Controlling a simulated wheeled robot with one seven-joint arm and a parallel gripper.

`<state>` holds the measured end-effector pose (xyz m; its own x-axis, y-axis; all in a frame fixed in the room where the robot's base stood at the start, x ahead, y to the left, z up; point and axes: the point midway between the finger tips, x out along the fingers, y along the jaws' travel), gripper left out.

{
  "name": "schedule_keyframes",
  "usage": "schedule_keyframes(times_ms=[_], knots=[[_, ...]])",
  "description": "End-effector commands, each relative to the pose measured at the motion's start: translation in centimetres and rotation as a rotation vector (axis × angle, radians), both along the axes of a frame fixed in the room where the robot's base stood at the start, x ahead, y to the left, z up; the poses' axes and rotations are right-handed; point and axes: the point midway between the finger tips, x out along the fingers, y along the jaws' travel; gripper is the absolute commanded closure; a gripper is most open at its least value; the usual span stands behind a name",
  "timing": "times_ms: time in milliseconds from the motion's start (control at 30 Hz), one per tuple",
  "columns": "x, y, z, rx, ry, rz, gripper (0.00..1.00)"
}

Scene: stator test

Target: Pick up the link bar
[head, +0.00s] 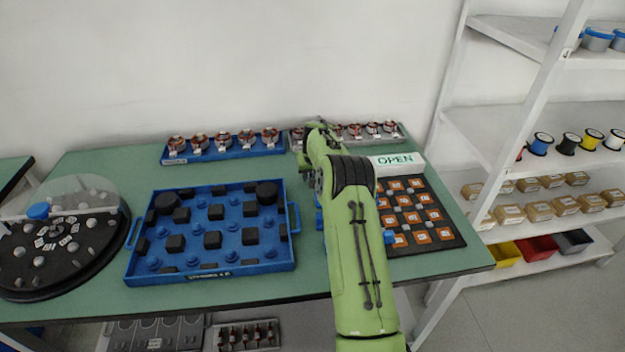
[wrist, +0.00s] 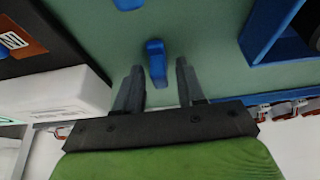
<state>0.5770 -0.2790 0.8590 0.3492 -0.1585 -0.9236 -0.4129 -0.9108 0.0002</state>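A small blue bar (wrist: 156,62), which looks like the link bar, lies on the green tabletop in the wrist view. My gripper (wrist: 159,70) is open, with one dark finger on each side of the bar's near end. There is a gap on both sides, and I cannot tell the height between the fingertips and the table. In the head view my green arm hides the gripper and most of this spot; a bit of blue (head: 319,218) shows at the arm's left edge.
A blue tray (head: 294,222) of black and blue parts stands left of my arm. A dark board (head: 457,240) with orange squares and a white OPEN sign (head: 398,161) are at right. Another blue piece (wrist: 128,4) lies beyond the bar. Stator racks (head: 222,153) line the back.

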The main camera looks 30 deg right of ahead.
Motion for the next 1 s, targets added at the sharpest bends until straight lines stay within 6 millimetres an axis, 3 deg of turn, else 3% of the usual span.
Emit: schedule_keyframes(times_ms=[33,233,533,833,1000], knots=[[0.0,0.0,0.0,0.000,0.000,0.000,0.69],[0.0,0.0,0.0,0.000,0.000,0.000,1.00],[0.0,0.0,0.4,0.000,-0.001,0.000,1.00],[0.0,0.0,7.5,-0.002,-0.003,0.000,1.00],[0.0,0.0,9.9,0.000,-0.001,0.000,1.00]])
